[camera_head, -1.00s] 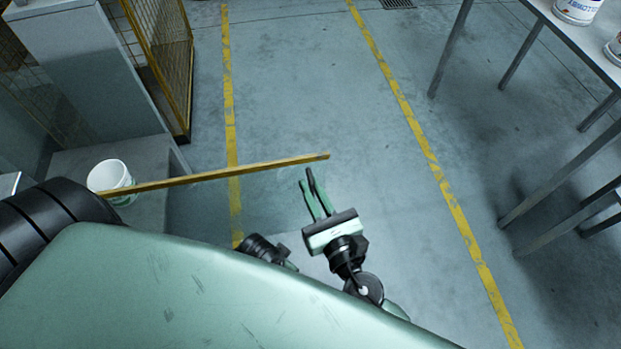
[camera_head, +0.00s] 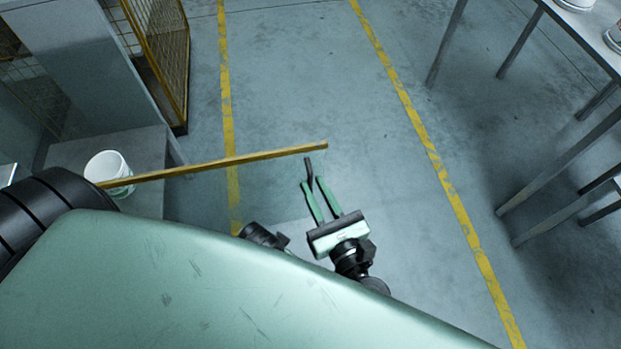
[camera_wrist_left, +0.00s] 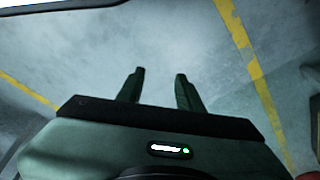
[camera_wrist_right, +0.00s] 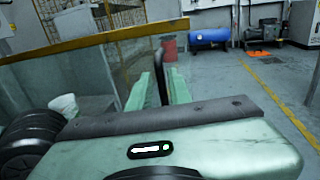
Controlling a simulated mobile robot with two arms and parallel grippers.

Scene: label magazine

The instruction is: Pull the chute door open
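The chute door is a clear panel with a yellow top edge (camera_head: 225,163). It stands out across the floor from the left, and it also shows in the right wrist view (camera_wrist_right: 85,45). Its dark upright handle (camera_head: 309,168) is near its free end. My right gripper (camera_head: 312,182) is at the handle with its fingers apart. In the right wrist view the handle (camera_wrist_right: 162,72) stands between the fingertips, closer to the right finger; contact is unclear. My left gripper (camera_wrist_left: 160,74) is open and empty above bare floor.
A white bucket (camera_head: 106,172) stands at left by the door's far end. A yellow mesh guard (camera_head: 160,50) rises behind it. A table (camera_head: 560,22) with cans is at upper right. The floor between the yellow lines is clear.

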